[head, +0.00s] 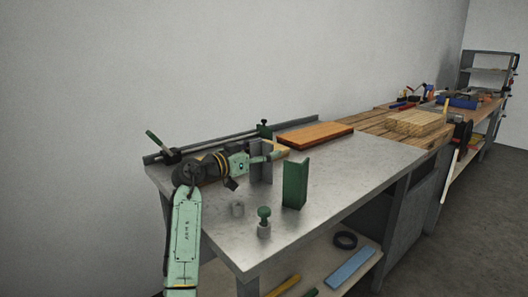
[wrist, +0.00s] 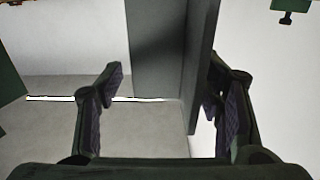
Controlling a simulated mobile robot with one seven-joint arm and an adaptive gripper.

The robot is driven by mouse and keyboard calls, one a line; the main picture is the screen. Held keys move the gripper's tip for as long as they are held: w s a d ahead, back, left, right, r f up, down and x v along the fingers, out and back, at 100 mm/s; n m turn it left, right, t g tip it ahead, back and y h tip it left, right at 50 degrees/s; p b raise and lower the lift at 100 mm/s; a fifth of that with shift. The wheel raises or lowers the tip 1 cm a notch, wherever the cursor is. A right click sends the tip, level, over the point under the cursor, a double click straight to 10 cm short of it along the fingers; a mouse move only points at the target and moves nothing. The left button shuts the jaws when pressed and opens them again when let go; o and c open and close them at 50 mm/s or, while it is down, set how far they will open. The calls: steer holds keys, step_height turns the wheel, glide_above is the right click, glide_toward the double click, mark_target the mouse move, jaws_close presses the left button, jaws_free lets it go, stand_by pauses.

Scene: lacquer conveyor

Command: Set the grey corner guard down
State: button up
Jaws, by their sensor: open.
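The grey corner guard (head: 262,174) stands upright on the metal bench top in the head view, partly hidden behind my gripper (head: 274,156). In the wrist view the grey corner guard (wrist: 155,50) shows as two upright faces meeting at an edge, between the fingers of my gripper (wrist: 166,85). The fingers are spread apart, with a visible gap between the left finger and the guard. The right finger is close to the guard's right face; I cannot tell whether it touches.
A green corner guard (head: 295,184) stands in front on the right. A reddish-brown board (head: 315,136) lies behind. The metal bench (head: 345,176) is clear to the right.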

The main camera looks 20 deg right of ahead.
steer(key=shift+a+r, duration=0.1)
steer(key=b+v, duration=0.2)
steer(key=v, duration=1)
